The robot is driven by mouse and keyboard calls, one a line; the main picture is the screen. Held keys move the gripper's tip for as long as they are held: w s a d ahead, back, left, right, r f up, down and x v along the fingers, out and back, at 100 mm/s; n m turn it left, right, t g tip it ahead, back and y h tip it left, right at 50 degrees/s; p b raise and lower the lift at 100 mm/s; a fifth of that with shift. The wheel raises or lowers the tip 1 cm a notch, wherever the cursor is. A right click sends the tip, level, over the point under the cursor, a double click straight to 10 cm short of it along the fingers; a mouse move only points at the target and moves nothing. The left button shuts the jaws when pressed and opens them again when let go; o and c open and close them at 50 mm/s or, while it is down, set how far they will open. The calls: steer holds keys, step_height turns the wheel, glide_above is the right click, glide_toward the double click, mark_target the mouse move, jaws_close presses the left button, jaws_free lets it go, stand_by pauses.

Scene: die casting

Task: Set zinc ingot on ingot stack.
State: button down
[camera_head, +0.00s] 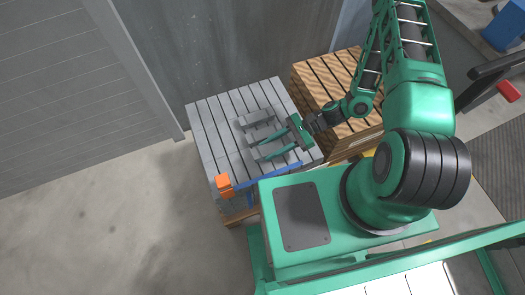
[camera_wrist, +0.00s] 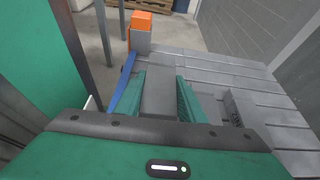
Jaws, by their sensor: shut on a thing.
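The ingot stack (camera_head: 212,128) is a block of grey bars on a wooden pallet, left of my arm in the head view; its top also shows in the wrist view (camera_wrist: 215,65). My gripper (camera_head: 268,147) is over the near right part of the stack's top. In the wrist view its two green fingers (camera_wrist: 163,95) are shut on a grey zinc ingot (camera_wrist: 160,90), one finger along each side. The ingot is at or just above the top layer; I cannot tell whether it touches. Another loose ingot (camera_head: 258,117) lies on top beyond the gripper.
An orange block (camera_head: 224,183) stands at the stack's near left corner, with a blue strip (camera_head: 265,174) along the near edge. A slatted wooden stack (camera_head: 318,85) stands at the right, under my arm. A grey wall (camera_head: 230,45) is behind. Floor at left is clear.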

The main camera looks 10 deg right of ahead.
mark_target(272, 152)
steer(key=shift+w+d+f, duration=0.25)
steer(key=shift+w+d, duration=0.05)
steer(key=shift+d, duration=0.05)
steer(key=shift+f, duration=1.95)
steer(key=c, duration=1.2)
jaws_free()
steer(key=shift+o, duration=0.2)
